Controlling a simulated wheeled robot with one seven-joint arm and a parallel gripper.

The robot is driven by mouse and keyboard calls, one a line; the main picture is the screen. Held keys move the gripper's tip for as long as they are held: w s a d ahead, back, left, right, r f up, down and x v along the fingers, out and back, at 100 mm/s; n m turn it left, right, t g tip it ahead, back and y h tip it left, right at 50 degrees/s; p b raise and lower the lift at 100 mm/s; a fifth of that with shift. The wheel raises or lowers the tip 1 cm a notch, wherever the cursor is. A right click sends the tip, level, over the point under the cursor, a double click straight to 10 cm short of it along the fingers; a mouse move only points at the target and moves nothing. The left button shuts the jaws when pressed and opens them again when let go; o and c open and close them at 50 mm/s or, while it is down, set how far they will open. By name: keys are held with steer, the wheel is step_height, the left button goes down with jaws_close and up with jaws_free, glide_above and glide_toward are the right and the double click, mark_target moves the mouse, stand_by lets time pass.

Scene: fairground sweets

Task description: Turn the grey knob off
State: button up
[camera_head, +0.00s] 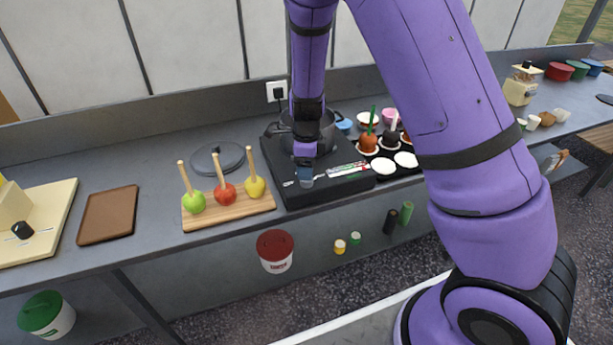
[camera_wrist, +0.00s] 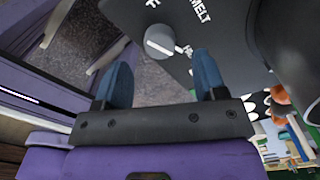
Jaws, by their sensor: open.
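The grey knob (camera_wrist: 160,42) is round and sits on a dark panel (camera_wrist: 225,40) in the wrist view. A pale line runs across its face, slanting to the lower right. White lettering around it reads "MELT", a partly cut "FF", and a word partly hidden by a finger. My gripper (camera_wrist: 162,62) is open, its two blue fingers apart, with the knob beyond and between their tips, not gripped. In the head view my gripper (camera_head: 305,178) is at the front of the black cooker (camera_head: 345,187), and I cannot make out the knob there.
A dark pot (camera_head: 325,132) stands on the cooker behind my gripper. Left of it, a wooden board (camera_head: 240,207) holds apples on sticks. A black tray (camera_head: 408,170) with dipped apples and white rounds is at the right. The floor in front is open.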

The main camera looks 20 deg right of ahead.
steer(key=shift+f, duration=2.1)
steer(key=c, duration=0.9)
